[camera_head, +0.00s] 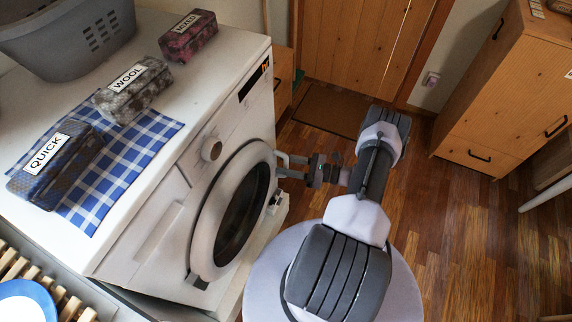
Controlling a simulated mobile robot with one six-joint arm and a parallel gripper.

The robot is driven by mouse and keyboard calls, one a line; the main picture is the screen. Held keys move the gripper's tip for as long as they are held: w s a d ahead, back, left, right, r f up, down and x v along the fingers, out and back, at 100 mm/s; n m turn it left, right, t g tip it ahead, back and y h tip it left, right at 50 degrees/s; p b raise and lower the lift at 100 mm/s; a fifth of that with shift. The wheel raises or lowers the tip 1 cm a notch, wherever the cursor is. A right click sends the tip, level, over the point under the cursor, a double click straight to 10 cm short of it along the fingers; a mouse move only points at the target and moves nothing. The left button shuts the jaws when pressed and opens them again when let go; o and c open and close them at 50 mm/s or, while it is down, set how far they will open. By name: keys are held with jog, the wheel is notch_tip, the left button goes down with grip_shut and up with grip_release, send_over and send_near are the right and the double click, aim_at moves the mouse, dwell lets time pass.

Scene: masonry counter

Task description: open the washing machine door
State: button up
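The white washing machine (150,235) stands at the left, its front facing right. Its round door (207,232) has a pale ring and dark glass and looks shut or nearly shut; I cannot tell if there is a small gap. A dark fitting shows at the door's right edge and another at its lower left. My gripper (281,166) is level with the upper right rim of the door, pointing left at it. Its two fingers are apart with nothing seen between them. I cannot tell whether the fingertips touch the rim.
On the machine top are a grey basket (70,40), a checked cloth (135,150) and boxes labelled QUICK (60,165), WOOL (133,90) and MIXED (188,36). Wooden drawers (500,100) stand at the right.

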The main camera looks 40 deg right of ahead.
jog(key=shift+w, duration=0.1)
jog(key=shift+c, duration=0.2)
grip_shut()
dwell(1.2)
